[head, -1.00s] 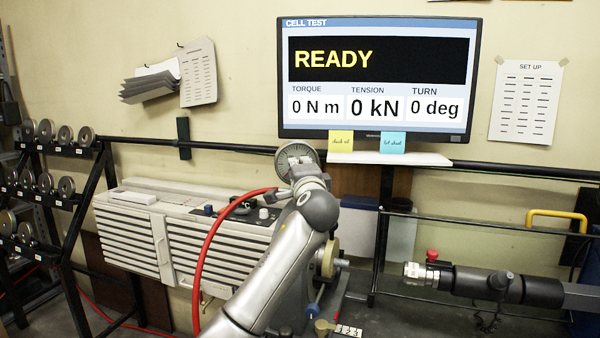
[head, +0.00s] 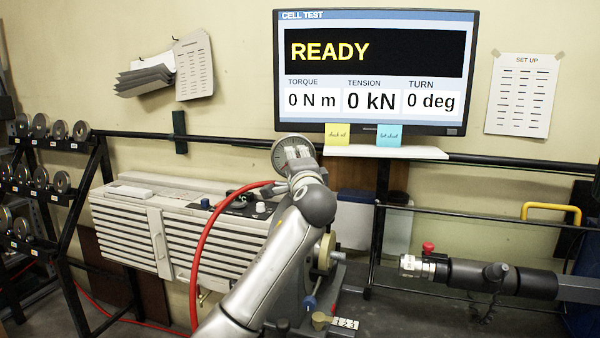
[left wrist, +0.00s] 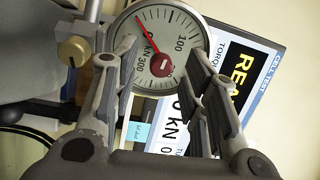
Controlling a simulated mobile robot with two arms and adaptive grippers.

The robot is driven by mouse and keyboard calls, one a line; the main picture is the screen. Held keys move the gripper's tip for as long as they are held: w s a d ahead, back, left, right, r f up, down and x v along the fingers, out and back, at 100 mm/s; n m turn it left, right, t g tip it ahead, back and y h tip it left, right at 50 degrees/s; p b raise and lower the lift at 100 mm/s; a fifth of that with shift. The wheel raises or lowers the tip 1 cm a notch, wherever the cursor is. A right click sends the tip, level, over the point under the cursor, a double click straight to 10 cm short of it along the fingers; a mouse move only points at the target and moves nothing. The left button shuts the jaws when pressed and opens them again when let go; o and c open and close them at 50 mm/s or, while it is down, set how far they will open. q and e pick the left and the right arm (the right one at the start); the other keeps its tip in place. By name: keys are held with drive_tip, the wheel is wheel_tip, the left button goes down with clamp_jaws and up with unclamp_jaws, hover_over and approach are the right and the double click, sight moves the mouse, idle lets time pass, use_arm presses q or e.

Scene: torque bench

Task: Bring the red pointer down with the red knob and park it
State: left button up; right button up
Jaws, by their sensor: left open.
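The round dial gauge (head: 279,153) stands on the bench below the monitor, partly hidden behind my left gripper (head: 298,160). In the left wrist view, the gauge (left wrist: 187,40) has a white face and a grey rim. The red knob (left wrist: 160,65) sits at its centre. The thin red pointer (left wrist: 146,35) runs from the knob to the upper left of the face, in picture terms. My left gripper (left wrist: 166,48) is open, its fingers to the left and right of the knob in that view, with visible gaps. My right gripper is not in view.
The monitor (head: 370,60) reads READY, with zero torque, tension and turn. A red hose (head: 200,245) curves beside my left arm. A brass knob (left wrist: 73,48) is left of the gauge. A dark cylindrical tool (head: 500,281) with a red button lies at the right.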

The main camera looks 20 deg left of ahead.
use_arm(q)
drive_tip(key=v, duration=1.1)
drive_tip(key=shift+s, duration=0.15)
drive_tip(key=shift+f, duration=0.1)
